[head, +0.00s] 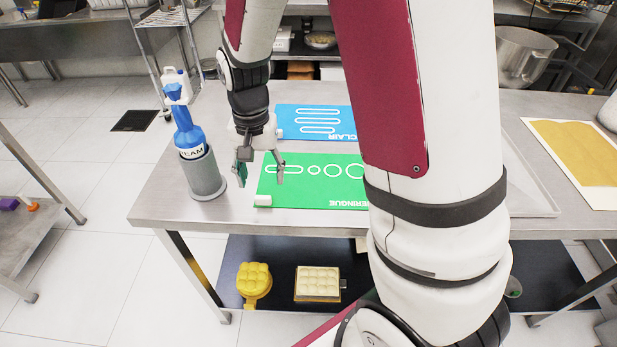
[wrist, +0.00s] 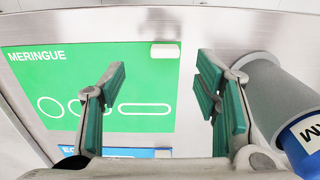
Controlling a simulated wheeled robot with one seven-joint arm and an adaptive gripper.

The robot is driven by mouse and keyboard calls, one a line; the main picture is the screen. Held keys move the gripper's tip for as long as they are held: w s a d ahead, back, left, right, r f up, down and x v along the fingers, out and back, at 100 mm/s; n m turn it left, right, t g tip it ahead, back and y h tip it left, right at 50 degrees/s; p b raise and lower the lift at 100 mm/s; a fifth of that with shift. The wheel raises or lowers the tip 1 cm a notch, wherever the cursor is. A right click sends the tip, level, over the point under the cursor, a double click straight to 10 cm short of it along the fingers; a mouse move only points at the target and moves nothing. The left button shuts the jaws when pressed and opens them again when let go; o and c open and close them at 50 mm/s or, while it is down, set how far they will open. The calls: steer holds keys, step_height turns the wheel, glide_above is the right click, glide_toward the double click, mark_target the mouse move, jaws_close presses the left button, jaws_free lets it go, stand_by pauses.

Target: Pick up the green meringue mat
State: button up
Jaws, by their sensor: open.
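The green meringue mat (head: 318,188) lies flat on the steel table, with white outlined shapes and the word MERINGUE; my arm hides its right end in the head view. It also shows in the wrist view (wrist: 90,78). A small white block (head: 262,200) sits at its near left corner; the wrist view shows this block (wrist: 165,50) at the mat's edge. My gripper (head: 261,172) is open and empty over the mat's left edge, fingers pointing down. In the wrist view, my gripper (wrist: 160,75) has its fingers spread either side of the block. I see no contact with the mat.
A grey cylinder (head: 206,178) holding a blue piping bag (head: 184,125) stands close left of my gripper. A blue eclair mat (head: 300,118) lies behind the green one. Yellow and cream moulds sit on the shelf below.

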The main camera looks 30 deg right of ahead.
mark_target(262, 198)
step_height(262, 198, down, 3)
steer(key=shift+f, duration=0.2)
steer(key=shift+w+a+f, duration=0.15)
steer(key=shift+f, duration=1.1)
steer(key=shift+w+a+f, duration=0.1)
steer(key=shift+f, duration=1.15)
steer(key=c, duration=1.3)
